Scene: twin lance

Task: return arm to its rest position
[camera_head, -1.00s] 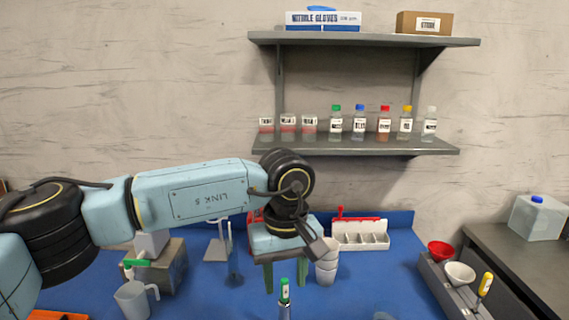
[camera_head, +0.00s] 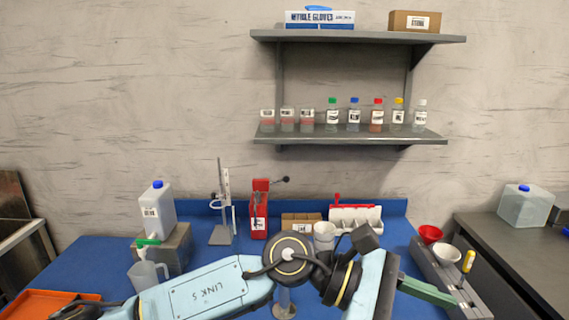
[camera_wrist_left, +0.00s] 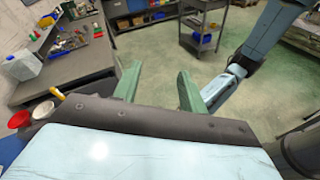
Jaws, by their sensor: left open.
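My left arm (camera_head: 205,290) comes in low from the left across the front of the blue bench. Its wrist is bent so that my left gripper (camera_head: 428,290) points to the right, close to the grey tray at the bench's right side. In the left wrist view the two green fingers of the left gripper (camera_wrist_left: 158,80) stand well apart with nothing between them, and floor shows beyond. My right gripper is not identifiable in either view.
The blue bench (camera_head: 90,262) holds a jug (camera_head: 146,277), a stand (camera_head: 222,234), a red device (camera_head: 259,222) and a white rack (camera_head: 355,218). Shelves hang behind.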

